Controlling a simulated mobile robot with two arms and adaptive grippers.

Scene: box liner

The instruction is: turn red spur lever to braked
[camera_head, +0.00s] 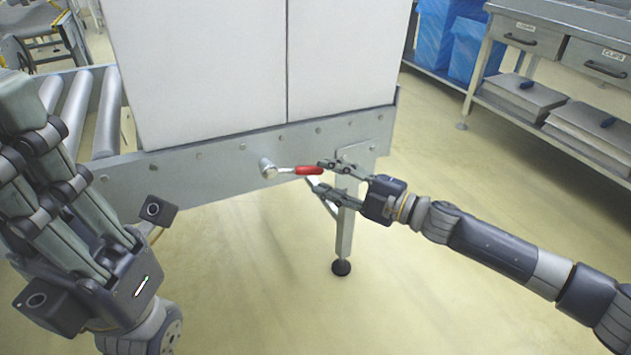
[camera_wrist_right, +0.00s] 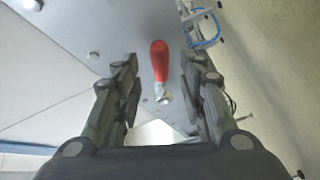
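The red spur lever (camera_head: 308,170) is on the side rail of the roller conveyor. Its short metal arm runs from a round hub (camera_head: 268,168) to the red grip, which points right, nearly level in the head view. My right gripper (camera_head: 318,177) is open at the grip's right end, one finger above and one below. In the right wrist view the red grip (camera_wrist_right: 160,60) lies between the two spread fingers, with gaps on both sides. My left gripper (camera_head: 45,180) is close to the camera at the left, away from the lever; its fingertips are unclear.
Large white boxes (camera_head: 205,70) stand on the conveyor above the rail (camera_head: 210,165). A conveyor leg (camera_head: 345,235) is just behind my right gripper. A workbench with drawers (camera_head: 525,37) and blue bins (camera_head: 465,48) stand at right. The floor in front is clear.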

